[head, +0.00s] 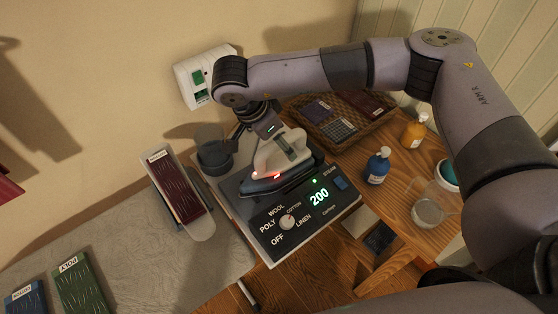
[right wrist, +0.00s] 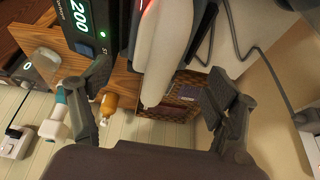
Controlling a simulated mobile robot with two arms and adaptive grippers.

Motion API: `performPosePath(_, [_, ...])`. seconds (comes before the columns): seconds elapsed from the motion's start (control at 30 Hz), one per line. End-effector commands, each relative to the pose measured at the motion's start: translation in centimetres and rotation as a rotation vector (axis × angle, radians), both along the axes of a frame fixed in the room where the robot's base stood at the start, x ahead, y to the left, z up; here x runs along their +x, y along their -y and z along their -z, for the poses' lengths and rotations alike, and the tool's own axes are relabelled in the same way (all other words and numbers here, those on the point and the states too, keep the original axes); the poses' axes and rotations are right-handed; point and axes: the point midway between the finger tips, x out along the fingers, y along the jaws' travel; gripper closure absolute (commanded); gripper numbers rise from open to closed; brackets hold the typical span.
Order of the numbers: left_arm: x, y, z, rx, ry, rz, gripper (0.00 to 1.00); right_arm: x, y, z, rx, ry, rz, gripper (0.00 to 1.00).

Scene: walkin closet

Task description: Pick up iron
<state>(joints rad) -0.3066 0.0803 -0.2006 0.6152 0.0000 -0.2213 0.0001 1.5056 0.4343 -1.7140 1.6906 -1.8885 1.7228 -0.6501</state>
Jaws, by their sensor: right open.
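The iron (head: 287,157) is white and dark with a small red light. It rests on a dark control station (head: 305,205) with a dial and a green "200" readout. My right gripper (head: 268,128) is directly over the iron's back end in the head view. In the right wrist view the right gripper (right wrist: 160,98) is open, with a finger on either side of the iron's white handle (right wrist: 165,45). Neither finger visibly touches the handle. The fingertips are partly hidden in the head view. My left gripper is not in view.
A grey cup (head: 213,155) stands beside the station. A wicker basket (head: 345,142), a blue bottle (head: 377,167), an orange bottle (head: 414,131) and a clear jug (head: 430,208) stand on the wooden table. A wall socket (head: 203,76) is behind. The ironing board (head: 130,225) is at left.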

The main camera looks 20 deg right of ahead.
Motion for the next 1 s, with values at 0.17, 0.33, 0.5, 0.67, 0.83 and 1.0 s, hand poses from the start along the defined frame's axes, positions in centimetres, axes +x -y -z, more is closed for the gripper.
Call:
performPosePath(0.17, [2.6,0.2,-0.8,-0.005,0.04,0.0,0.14,0.1,0.4,0.9,-0.001,-0.002,0.001,0.19])
performPosePath(0.33, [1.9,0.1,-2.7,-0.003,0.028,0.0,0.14,0.4,1.3,2.7,-0.002,-0.006,0.001,0.19])
performPosePath(0.5, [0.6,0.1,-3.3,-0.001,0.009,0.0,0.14,0.7,2.1,5.0,-0.001,-0.003,0.001,0.19])
performPosePath(0.67, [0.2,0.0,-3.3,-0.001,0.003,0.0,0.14,0.8,2.2,5.6,0.0,0.0,0.0,0.19])
performPosePath(0.83, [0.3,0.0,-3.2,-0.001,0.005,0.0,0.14,0.8,2.2,5.6,0.0,0.0,0.0,0.21])
performPosePath(1.0, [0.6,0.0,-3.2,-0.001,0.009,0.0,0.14,0.8,2.2,5.6,0.0,0.0,0.0,0.33])
